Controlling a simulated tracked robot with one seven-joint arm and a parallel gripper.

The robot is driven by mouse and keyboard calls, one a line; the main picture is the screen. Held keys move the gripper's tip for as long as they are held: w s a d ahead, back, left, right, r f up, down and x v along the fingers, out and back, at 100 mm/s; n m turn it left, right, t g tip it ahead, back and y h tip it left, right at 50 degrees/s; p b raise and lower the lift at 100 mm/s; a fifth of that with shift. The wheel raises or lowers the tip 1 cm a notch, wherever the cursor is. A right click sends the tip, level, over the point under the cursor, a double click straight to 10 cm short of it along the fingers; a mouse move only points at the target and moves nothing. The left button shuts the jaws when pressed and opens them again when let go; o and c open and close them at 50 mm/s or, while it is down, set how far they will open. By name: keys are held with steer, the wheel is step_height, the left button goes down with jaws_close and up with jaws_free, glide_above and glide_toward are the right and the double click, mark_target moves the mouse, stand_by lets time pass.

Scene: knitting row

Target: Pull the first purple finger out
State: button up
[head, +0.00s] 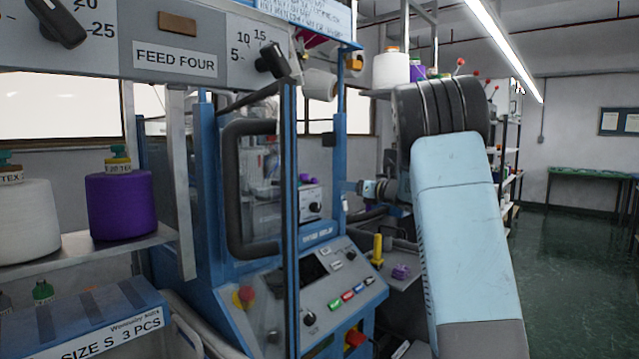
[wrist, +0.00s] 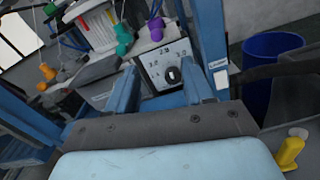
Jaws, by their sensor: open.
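In the wrist view a small purple finger (wrist: 156,28) hangs at the top, above a panel with a dial. A green finger (wrist: 122,38) hangs to its left, and an orange one (wrist: 47,72) is further left. My gripper (wrist: 159,80) is open, with its two blue jaws apart below the purple finger and nothing seen between them. In the head view my arm's end reaches left toward the blue knitting machine (head: 236,322); the jaws cannot be made out there. A small purple piece (head: 401,271) lies beside a yellow post (head: 377,249).
The machine's guard handle (head: 238,190) and blue frame stand left of my arm. A control panel (head: 335,280) with buttons is below. A shelf with a purple cone (head: 121,205) is at left. A blue bin (wrist: 270,65) is right in the wrist view. Floor at right is clear.

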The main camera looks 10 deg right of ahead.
mark_target(317, 181)
steer(key=x, duration=1.4)
steer(key=shift+s+a, duration=0.1)
steer(key=shift+a, duration=0.2)
jaws_close()
steer(key=shift+d, duration=0.1)
